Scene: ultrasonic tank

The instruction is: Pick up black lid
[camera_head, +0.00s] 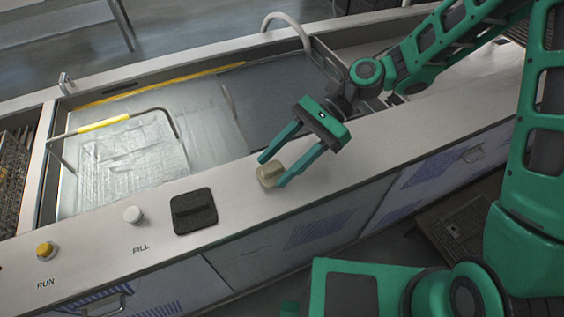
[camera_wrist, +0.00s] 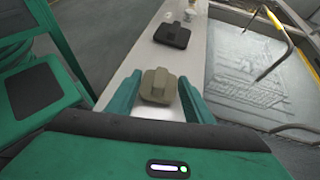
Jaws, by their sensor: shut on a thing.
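The black lid (camera_head: 194,211) is a flat dark square with a raised bar handle. It lies on the pale counter ledge beside the white FILL button, and it also shows in the wrist view (camera_wrist: 172,36), ahead of my fingers. My gripper (camera_head: 272,170) is to the right of the black lid, apart from it. Its green fingers (camera_wrist: 157,96) are shut on a beige lid-like piece (camera_wrist: 158,87) with a raised block on top. That beige piece (camera_head: 269,174) is at or just above the ledge; I cannot tell whether it touches.
The counter ledge (camera_head: 350,150) is clear to the right of my gripper. The white FILL button (camera_head: 134,214) and yellow RUN button (camera_head: 45,250) stand left of the black lid. Behind is the tank with a yellow-handled wire basket (camera_head: 105,122) and a curved pipe (camera_head: 290,19).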

